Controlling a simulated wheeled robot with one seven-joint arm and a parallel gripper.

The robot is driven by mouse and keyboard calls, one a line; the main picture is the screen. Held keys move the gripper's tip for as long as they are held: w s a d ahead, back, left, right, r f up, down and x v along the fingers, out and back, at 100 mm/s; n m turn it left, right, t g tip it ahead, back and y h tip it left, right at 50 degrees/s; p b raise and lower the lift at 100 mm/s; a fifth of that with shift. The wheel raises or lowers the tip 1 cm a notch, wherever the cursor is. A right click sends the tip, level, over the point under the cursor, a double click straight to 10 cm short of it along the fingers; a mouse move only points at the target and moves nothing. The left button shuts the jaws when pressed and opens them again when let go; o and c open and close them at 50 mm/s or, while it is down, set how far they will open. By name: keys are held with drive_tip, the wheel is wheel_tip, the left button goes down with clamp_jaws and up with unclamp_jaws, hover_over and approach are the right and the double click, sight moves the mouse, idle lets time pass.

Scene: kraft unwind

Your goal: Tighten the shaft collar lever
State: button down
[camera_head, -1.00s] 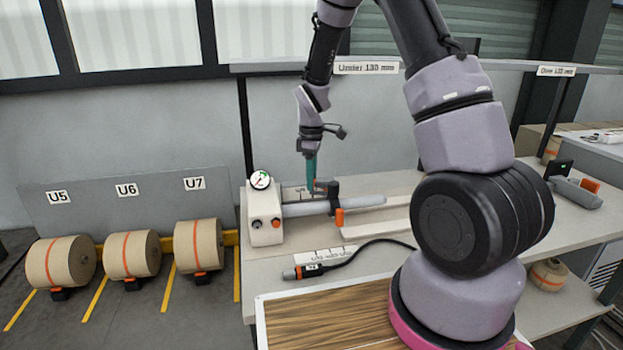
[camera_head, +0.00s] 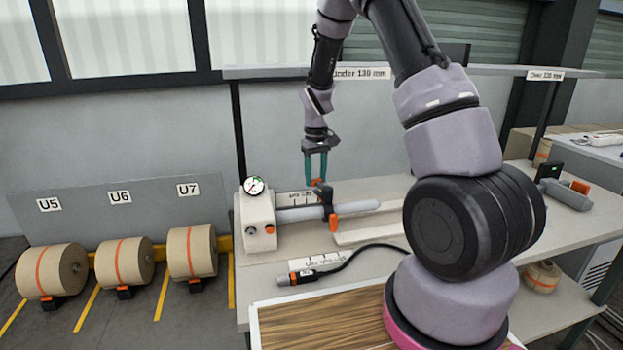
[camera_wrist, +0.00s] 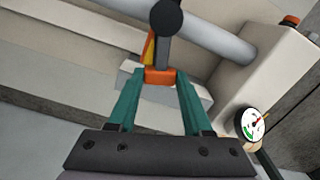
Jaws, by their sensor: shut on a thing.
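The shaft collar (camera_head: 326,196) is a dark ring around the grey shaft (camera_head: 357,207), with an orange part at its top and another at its lower side. The shaft runs right from a white unit with a gauge. My gripper (camera_head: 316,180) has teal fingers and points down at the collar's upper side. In the wrist view my gripper (camera_wrist: 160,82) is shut on the orange lever end (camera_wrist: 160,75), which sits between the fingertips. The dark collar (camera_wrist: 165,18) is just beyond it. The collar's far underside is hidden.
The white unit (camera_head: 257,222) with its gauge (camera_head: 254,185) stands left of the collar. A black tool with an orange band (camera_head: 300,277) and a cable lie on the bench in front. Paper rolls (camera_head: 191,251) stand on the floor at left.

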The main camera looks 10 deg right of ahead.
drive_tip(key=shift+w+d+m, duration=0.1)
drive_tip(key=shift+d+m, duration=0.35)
drive_tip(key=shift+m, duration=0.35)
drive_tip(key=shift+w+d+m, duration=0.1)
drive_tip(key=shift+d+m, duration=0.35)
drive_tip(key=shift+m, duration=0.35)
drive_tip(key=shift+d, duration=0.1)
drive_tip(key=shift+c, duration=1.6)
unclamp_jaws()
drive_tip(key=shift+s, duration=0.1)
